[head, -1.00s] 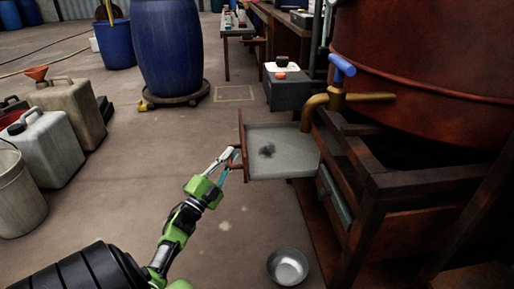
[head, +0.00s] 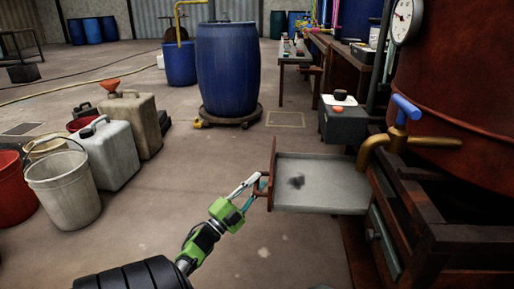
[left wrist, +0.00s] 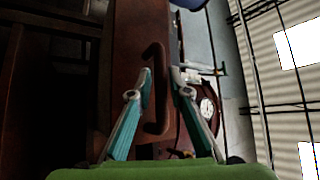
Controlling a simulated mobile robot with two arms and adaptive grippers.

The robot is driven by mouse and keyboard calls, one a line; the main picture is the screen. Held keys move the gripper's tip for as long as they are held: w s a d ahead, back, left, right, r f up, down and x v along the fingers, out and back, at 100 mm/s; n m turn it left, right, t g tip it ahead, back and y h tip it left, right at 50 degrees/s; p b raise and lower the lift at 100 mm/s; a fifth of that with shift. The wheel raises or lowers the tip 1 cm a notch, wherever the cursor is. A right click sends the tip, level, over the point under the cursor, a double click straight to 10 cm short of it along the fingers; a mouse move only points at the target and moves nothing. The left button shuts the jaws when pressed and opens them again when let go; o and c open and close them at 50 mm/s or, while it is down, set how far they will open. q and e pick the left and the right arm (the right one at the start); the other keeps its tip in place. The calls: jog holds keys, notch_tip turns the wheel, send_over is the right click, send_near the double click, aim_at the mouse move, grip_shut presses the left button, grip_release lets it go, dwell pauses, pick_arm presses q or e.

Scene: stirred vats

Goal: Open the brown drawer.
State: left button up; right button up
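The brown drawer (head: 322,199) is pulled out to the left from under the big rust-red vat, in the head view. Its pale grey inside shows, with a dark smudge on the floor. Its brown front (left wrist: 133,40) and upright bar handle (left wrist: 161,88) fill the middle of the left wrist view. My left gripper (head: 262,181) is at the handle, with one finger on each side of the bar; its fingers also show in the left wrist view (left wrist: 163,76). It looks shut on the handle, though finger contact is hard to see. My right gripper is not in view.
The rust-red vat (head: 462,110) with a blue-handled brass tap (head: 408,125) stands on a dark wooden frame at right. Jerrycans (head: 107,153) and buckets (head: 64,188) stand at left, a blue barrel (head: 229,68) behind. Floor left of the drawer is clear.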

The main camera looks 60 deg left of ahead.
pick_arm(q)
jog(key=shift+s, duration=0.1)
jog(key=v, duration=1.2)
dwell(0.4)
